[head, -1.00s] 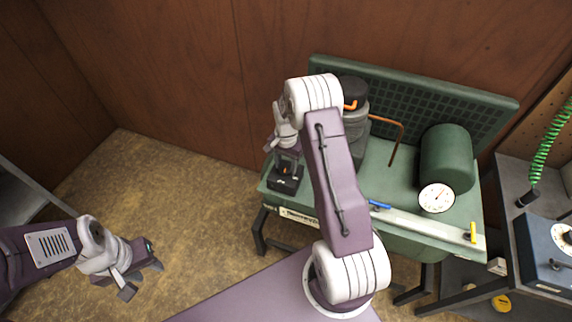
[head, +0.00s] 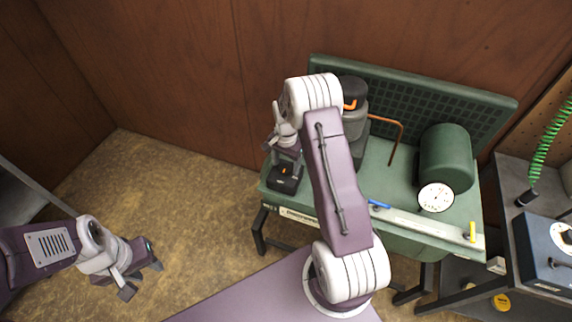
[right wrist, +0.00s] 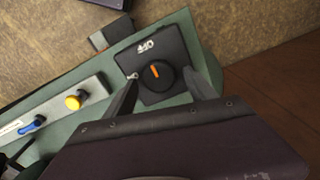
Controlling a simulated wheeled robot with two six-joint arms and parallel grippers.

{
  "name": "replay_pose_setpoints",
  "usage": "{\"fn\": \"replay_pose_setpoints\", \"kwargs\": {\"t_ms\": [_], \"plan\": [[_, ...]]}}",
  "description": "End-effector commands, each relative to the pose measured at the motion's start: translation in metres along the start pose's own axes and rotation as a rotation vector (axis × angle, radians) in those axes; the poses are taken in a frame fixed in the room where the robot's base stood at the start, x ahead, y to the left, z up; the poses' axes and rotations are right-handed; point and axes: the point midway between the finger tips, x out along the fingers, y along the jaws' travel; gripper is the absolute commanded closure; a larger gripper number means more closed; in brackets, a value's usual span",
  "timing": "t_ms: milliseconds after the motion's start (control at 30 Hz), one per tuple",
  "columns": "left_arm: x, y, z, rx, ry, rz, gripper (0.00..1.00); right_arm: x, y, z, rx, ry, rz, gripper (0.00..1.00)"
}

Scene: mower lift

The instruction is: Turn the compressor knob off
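The compressor (head: 400,195) is a green unit with a dark ribbed motor, a tank and a white gauge (head: 436,197). A black switch box (head: 284,187) sits at its left end. In the right wrist view the black round knob (right wrist: 156,76) on this box has an orange mark, which points roughly toward the white OFF label (right wrist: 146,47). My right gripper (right wrist: 160,75) is open, with one finger on each side of the knob in that view; contact cannot be told. In the head view it (head: 286,153) is above the box. My left gripper (head: 143,277) is open and empty over the floor.
A bench with a dark box (head: 548,255) and a green coiled hose (head: 547,150) stands at the right. The floor at the left is clear.

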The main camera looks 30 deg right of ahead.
Motion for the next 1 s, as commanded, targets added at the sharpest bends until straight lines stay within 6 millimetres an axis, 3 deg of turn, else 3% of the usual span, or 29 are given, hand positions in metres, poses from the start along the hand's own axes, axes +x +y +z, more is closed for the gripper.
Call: {"fn": "replay_pose_setpoints", "kwargs": {"t_ms": [267,600,700,1000], "plan": [[0.002,0.000,0.000,0.000,0.000,0.000,0.64,-0.004,0.000,0.000,-0.001,0.000,0.000,0.35],[0.011,0.000,0.001,0.000,0.000,0.000,0.64,-0.073,0.000,0.000,0.000,0.002,-0.002,0.35],[0.012,0.000,0.001,0.000,0.000,0.000,0.64,-0.085,0.000,0.000,0.000,0.001,-0.001,0.35],[0.012,0.000,0.001,0.000,0.000,0.000,0.64,-0.090,0.000,0.000,0.000,-0.001,0.001,0.35]]}}
